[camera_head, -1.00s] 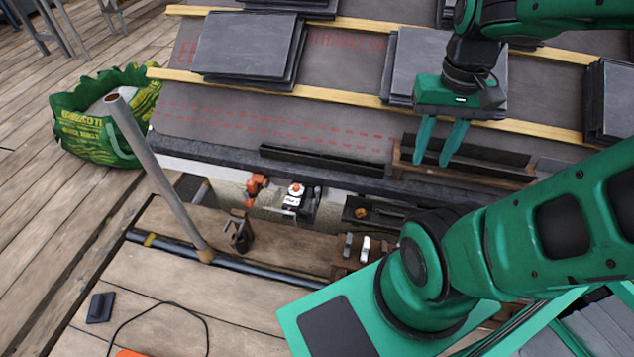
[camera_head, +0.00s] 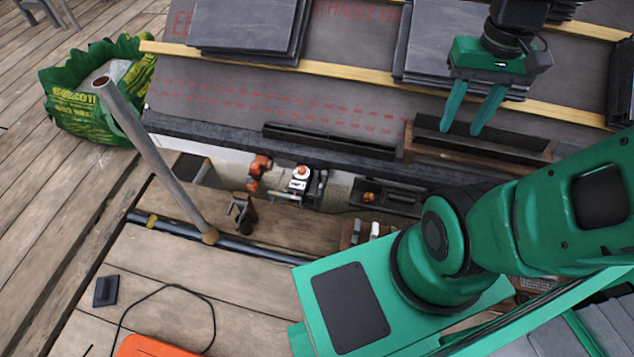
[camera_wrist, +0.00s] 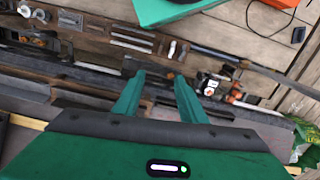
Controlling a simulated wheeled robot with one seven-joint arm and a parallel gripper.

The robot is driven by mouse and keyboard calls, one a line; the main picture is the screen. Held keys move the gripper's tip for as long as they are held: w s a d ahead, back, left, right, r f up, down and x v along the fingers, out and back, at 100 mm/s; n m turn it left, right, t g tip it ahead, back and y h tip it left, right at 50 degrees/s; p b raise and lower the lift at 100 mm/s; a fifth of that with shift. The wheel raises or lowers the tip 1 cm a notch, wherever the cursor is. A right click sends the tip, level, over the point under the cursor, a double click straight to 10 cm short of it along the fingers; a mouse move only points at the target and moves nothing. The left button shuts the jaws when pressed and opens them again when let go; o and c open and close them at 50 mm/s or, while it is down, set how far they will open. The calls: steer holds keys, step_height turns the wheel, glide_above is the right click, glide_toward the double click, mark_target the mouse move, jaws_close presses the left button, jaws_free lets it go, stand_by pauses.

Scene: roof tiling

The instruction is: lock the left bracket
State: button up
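My gripper (camera_head: 460,130) is open and empty, fingers pointing down, in front of the stacked slates and over the left part of a wooden tray (camera_head: 478,157) at the roof's lower edge. The wrist view also shows the two fingers (camera_wrist: 160,82) apart with nothing between them. A dark upright bracket-like piece (camera_head: 241,212) stands on the plank at the left, well apart from my gripper. An orange part (camera_head: 259,168) sits by the eave. I cannot tell for sure which piece is the left bracket, or any bracket's lock state.
A black gutter-like length (camera_head: 330,141) lies along the eave. A white-and-orange tool (camera_head: 299,180) sits below it. A slanted grey pole (camera_head: 155,160) rises at the left beside a green bag (camera_head: 85,110). Slate stacks (camera_head: 245,35) rest on the roof battens.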

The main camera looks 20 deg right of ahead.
steer(key=w+a+f+n+g, duration=0.1)
steer(key=w+f+n, duration=0.15)
steer(key=w, duration=0.45)
steer(key=w+a+f+n, duration=0.1)
steer(key=w+f+n, duration=0.15)
steer(key=w, duration=0.45)
steer(key=n+g+h, duration=0.1)
steer(key=n+h, duration=0.2)
steer(key=n, duration=0.5)
glide_above(320, 185)
steer(key=w+d, duration=0.2)
steer(key=d, duration=0.1)
step_height(320, 185, down, 22)
steer(key=a+f+n, duration=0.2)
steer(key=a+f, duration=0.1)
steer(key=f, duration=0.4)
steer(key=a+f+n, duration=0.2)
steer(key=a+f, duration=0.2)
steer(key=f, duration=0.3)
steer(key=shift+h, duration=0.4)
steer(key=x, duration=1)
steer(key=shift+w+d+f, duration=0.1)
steer(key=shift+w+d, duration=0.05)
steer(key=shift+w, duration=0.1)
